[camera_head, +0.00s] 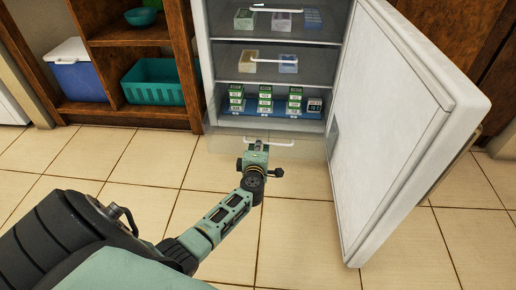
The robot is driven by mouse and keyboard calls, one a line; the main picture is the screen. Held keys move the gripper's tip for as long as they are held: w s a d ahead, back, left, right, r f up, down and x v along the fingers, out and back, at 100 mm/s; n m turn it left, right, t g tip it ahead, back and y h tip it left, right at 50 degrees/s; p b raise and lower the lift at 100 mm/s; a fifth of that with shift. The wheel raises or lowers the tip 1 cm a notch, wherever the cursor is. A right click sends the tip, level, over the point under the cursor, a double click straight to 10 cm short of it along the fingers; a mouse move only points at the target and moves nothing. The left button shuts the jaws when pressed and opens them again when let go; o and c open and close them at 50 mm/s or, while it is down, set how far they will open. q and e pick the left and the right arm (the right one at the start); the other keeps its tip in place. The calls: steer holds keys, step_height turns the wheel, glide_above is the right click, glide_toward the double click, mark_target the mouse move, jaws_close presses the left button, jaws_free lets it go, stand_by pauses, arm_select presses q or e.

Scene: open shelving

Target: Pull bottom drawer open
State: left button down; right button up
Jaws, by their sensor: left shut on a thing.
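The bottom drawer (222,143) is a clear, see-through bin low in the open white fridge, with a white bar handle (283,144) on its front. Its front appears to stand out a little past the fridge's lower edge, over the floor tiles. My left gripper (257,146) is shut on this handle near its middle and hides part of it. My right gripper is not in view.
The fridge door (393,130) stands wide open on the right. Green-and-white boxes (265,100) sit on a blue tray inside. Wooden shelving with a teal basket (153,82) and a blue cooler (78,78) stands left. Tiled floor in front is clear.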

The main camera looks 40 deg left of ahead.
arm_select(q)
steer(key=shift+w+a, duration=0.25)
steer(key=shift+w, duration=0.15)
steer(key=c, duration=1.9)
jaws_free()
steer(key=shift+v, duration=3.75)
